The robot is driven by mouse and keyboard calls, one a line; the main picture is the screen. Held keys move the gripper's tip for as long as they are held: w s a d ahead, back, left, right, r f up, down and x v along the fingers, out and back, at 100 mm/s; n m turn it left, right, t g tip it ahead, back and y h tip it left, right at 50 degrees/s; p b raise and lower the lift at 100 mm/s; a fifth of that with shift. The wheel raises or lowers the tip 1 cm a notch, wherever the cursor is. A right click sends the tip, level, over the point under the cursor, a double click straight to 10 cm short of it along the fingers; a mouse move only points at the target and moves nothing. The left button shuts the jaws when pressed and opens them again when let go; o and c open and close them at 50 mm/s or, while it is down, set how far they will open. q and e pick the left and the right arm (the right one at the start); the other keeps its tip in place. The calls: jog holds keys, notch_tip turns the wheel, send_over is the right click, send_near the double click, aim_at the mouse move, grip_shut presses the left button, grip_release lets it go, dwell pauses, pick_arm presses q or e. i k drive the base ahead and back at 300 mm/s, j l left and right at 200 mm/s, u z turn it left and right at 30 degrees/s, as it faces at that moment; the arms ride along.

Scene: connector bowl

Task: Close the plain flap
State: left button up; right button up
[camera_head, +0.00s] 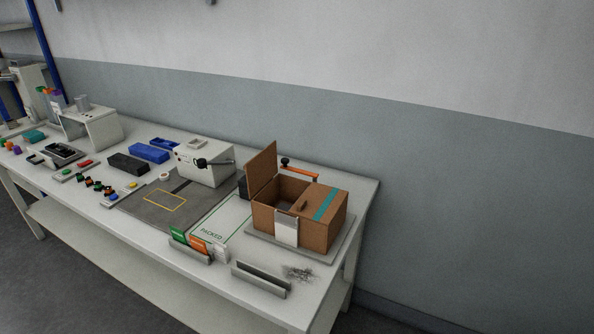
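A brown cardboard box (320,235) stands on a grey base plate (297,254) near the right end of the bench. Its plain flap (262,167) stands open and nearly upright along the left side. The other flap, with a teal stripe (325,203), lies flat over the right part of the box. The left part of the box is open at the top, and its inside is dark. A white panel (286,230) is at the box's front face. Neither of my grippers is in view.
A white machine with a black lever (206,166) stands left of the box. A black knob (285,161) and an orange bar (302,172) are behind it. In front are a card holder (191,247), a grey slotted holder (260,281) and small metal pieces (299,273). A grey mat (168,209) lies left.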

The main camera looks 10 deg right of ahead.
aim_at(262, 168)
jog(key=i+j+z, duration=0.15)
jog(key=j+z, duration=0.25)
jog(key=i+j+z, duration=0.1)
jog(key=j+z, duration=0.15)
jog(key=z, duration=0.15)
jog(key=j+z, duration=0.8)
jog(key=j, duration=0.5)
jog(key=k+j+z, duration=0.1)
jog(key=j, duration=0.4)
jog(key=k+j, duration=0.1)
jog(key=j, duration=0.4)
jog(key=j+z, duration=0.1)
jog(key=j, duration=0.4)
jog(key=k+j+u, duration=0.4)
jog(key=k+j, duration=0.05)
